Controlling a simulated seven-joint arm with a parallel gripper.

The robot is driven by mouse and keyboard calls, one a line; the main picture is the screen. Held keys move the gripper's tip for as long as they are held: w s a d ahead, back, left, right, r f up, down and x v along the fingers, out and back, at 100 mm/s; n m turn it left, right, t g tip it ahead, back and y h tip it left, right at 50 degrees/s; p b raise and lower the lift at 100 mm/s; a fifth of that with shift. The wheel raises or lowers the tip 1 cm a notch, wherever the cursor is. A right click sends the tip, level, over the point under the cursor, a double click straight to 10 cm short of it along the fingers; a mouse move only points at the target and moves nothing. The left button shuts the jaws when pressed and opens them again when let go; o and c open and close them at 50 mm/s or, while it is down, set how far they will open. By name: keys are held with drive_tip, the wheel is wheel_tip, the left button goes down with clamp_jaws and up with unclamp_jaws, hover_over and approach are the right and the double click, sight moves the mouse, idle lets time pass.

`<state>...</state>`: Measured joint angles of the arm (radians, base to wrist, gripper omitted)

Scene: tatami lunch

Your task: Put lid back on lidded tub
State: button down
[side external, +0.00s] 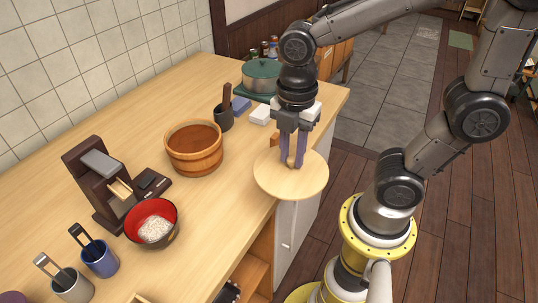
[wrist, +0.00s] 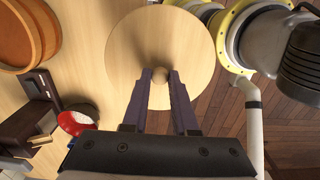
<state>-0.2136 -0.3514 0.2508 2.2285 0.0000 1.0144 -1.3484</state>
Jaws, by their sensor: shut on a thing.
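My gripper (side external: 291,163) is shut on the knob of a round, pale wooden lid (side external: 268,180). The lid hangs level near the counter's right edge, with part of it over the edge. In the wrist view the lid (wrist: 140,40) fills the upper middle, and the fingers of my gripper (wrist: 160,76) close on its round knob (wrist: 159,74). The wooden tub (side external: 195,150) stands open on the counter, left of the lid in the side view. Its inside is empty as far as I see. Part of it shows at the upper left in the wrist view (wrist: 30,38).
A red bowl of rice (side external: 154,222), a dark wooden dispenser (side external: 98,180) and cups with utensils (side external: 98,257) stand at the left. A green pot (side external: 261,76), white blocks (side external: 261,115) and a dark utensil holder (side external: 223,118) stand behind. Bare counter (side external: 215,220) lies in front of the tub.

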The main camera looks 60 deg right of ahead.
drive_tip(key=shift+s+d+r, duration=0.15)
drive_tip(key=shift+s+r, duration=0.15)
drive_tip(key=shift+s, duration=0.4)
drive_tip(key=w+r, duration=0.4)
drive_tip(key=w, duration=0.9)
drive_tip(key=w+r, duration=0.4)
drive_tip(key=w, duration=0.8)
drive_tip(key=w+d+f, duration=0.2)
drive_tip(key=w+f, duration=0.4)
drive_tip(key=f, duration=0.5)
drive_tip(key=shift+f, duration=0.25)
drive_tip(key=shift+f, duration=0.15)
